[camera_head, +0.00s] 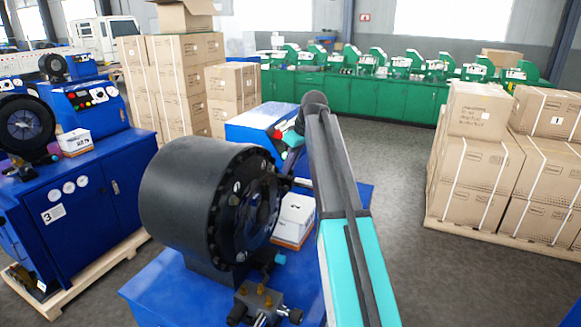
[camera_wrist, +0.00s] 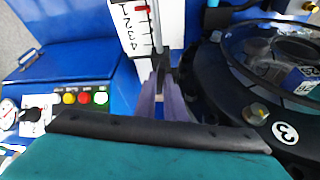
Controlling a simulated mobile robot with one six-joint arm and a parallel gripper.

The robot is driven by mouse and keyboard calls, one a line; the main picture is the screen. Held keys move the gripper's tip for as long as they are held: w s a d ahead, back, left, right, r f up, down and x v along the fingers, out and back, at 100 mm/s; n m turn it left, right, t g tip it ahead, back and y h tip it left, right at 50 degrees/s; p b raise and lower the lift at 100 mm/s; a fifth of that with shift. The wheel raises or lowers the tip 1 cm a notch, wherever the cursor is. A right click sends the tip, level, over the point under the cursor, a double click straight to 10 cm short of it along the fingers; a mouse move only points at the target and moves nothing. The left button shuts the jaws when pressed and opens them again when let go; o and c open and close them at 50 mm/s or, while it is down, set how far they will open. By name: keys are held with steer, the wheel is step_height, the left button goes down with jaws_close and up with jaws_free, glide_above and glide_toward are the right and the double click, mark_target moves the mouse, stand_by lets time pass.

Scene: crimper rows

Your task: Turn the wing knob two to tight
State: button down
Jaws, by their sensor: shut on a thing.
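In the wrist view the two pale purple fingers of my gripper (camera_wrist: 161,85) point away from the camera and are closed in on a small dark part, which I take to be the wing knob (camera_wrist: 160,63). It sits at the lower end of a grey bar, beside a white scale (camera_wrist: 133,30) marked with numbers. The fingers hide part of the knob, so its turn angle is unclear. In the head view my arm covers much of this spot, and the knob cannot be made out there.
The large black crimper head (camera_head: 190,195) stands close beside my arm; its dark ring (camera_wrist: 225,80) is just right of the fingers. A control panel (camera_wrist: 85,97) with coloured buttons lies left. A white box (camera_head: 294,218) is beside the head. Stacked cartons (camera_head: 480,160) stand right.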

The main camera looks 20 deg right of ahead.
steer(key=m+h, duration=0.1)
steer(key=m, duration=0.3)
steer(key=shift+s+a+t+b, duration=0.1)
steer(key=shift+a+t+b, duration=0.05)
steer(key=shift+t+b, duration=0.25)
steer(key=m+h, duration=0.2)
steer(key=m, duration=0.3)
steer(key=shift+a, duration=0.1)
steer(key=c, duration=1.8)
jaws_free()
steer(key=shift+c, duration=0.2)
steer(key=shift+a+r, duration=0.1)
steer(key=shift+r, duration=0.05)
